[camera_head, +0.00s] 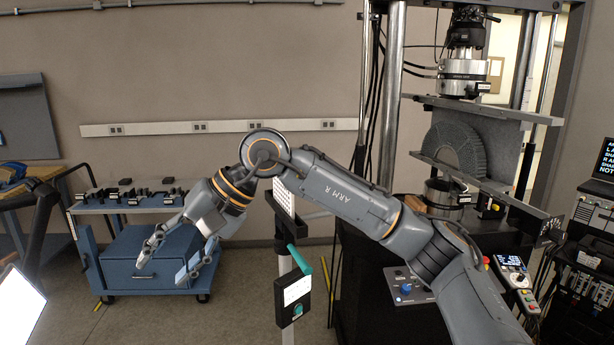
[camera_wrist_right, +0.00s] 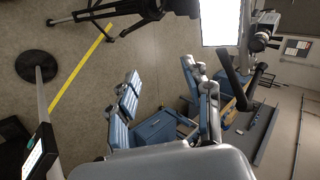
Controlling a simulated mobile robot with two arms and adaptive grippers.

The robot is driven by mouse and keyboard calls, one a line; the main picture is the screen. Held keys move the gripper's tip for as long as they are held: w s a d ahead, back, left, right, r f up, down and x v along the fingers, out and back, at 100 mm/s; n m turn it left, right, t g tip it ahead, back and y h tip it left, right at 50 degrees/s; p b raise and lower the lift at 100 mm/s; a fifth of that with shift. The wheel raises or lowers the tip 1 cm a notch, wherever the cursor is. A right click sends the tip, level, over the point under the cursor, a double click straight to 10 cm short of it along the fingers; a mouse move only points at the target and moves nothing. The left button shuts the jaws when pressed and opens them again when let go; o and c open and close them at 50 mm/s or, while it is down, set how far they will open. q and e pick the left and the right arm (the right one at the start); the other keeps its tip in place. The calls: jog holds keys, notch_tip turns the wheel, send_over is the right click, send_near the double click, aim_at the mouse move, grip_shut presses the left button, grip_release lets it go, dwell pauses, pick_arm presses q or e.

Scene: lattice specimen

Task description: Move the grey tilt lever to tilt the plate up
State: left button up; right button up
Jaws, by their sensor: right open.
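I cannot pick out a grey tilt lever with certainty. A grey lower plate (camera_head: 520,197) lies under the round grey lattice specimen (camera_head: 457,148) in the test frame at the right, and slopes down to the right in the picture. An upper plate (camera_head: 485,109) is above the specimen. My right arm crosses in front of the frame's lower part and hides some of it. My right gripper (camera_head: 165,268) hangs at the left, far from the plates, open and empty. Its spread fingers also show in the right wrist view (camera_wrist_right: 165,102). My left gripper is out of view.
A blue cart (camera_head: 128,258) with small dark parts on top stands behind my right gripper. A black box (camera_head: 293,298) with a teal lever (camera_head: 301,259) is on a stand near the middle. A control panel (camera_head: 407,287) is below my forearm. Floor (camera_head: 235,300) is clear between cart and stand.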

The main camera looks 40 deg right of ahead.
jog(key=s+d+r+t+h, duration=0.1)
jog(key=d+r+h, duration=0.35)
jog(key=d, duration=0.75)
jog(key=s+d+r+h, duration=0.1)
jog(key=d+r+h, duration=0.3)
jog(key=d, duration=0.8)
jog(key=shift+n+h, duration=0.3)
jog(key=shift+h, duration=0.05)
jog(key=p+x, duration=0.1)
jog(key=x, duration=1.2)
jog(key=shift+w+f+p, duration=0.15)
jog(key=shift+p, duration=0.25)
